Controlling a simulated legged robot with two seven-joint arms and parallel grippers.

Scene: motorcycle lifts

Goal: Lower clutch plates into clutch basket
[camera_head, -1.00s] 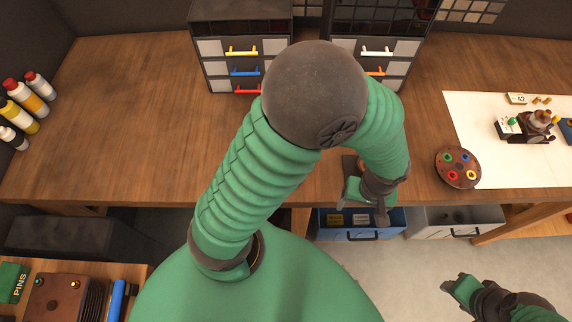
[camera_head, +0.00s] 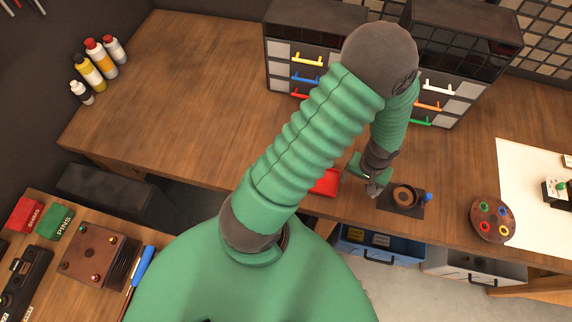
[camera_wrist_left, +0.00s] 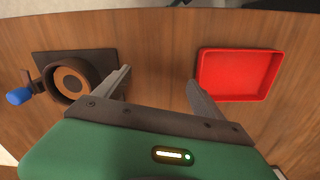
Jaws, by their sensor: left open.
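A dark round cup-like fixture (camera_head: 406,196) with a tan ring inside stands on a dark base plate with a blue knob, near the workbench's front edge. It looks like the clutch basket and also shows in the left wrist view (camera_wrist_left: 75,78). My left gripper (camera_head: 372,190) is just left of it, low over the bench; in the wrist view its fingers (camera_wrist_left: 157,85) are apart with only bare wood between them. I cannot make out clutch plates for certain. My right gripper is out of view.
A shallow red tray (camera_head: 326,181) lies left of the gripper; it looks empty in the wrist view (camera_wrist_left: 238,74). A round brown disc with coloured rings (camera_head: 493,218) is at right. Drawer cabinets (camera_head: 305,60) stand behind. A side bench holds a brown block (camera_head: 88,254).

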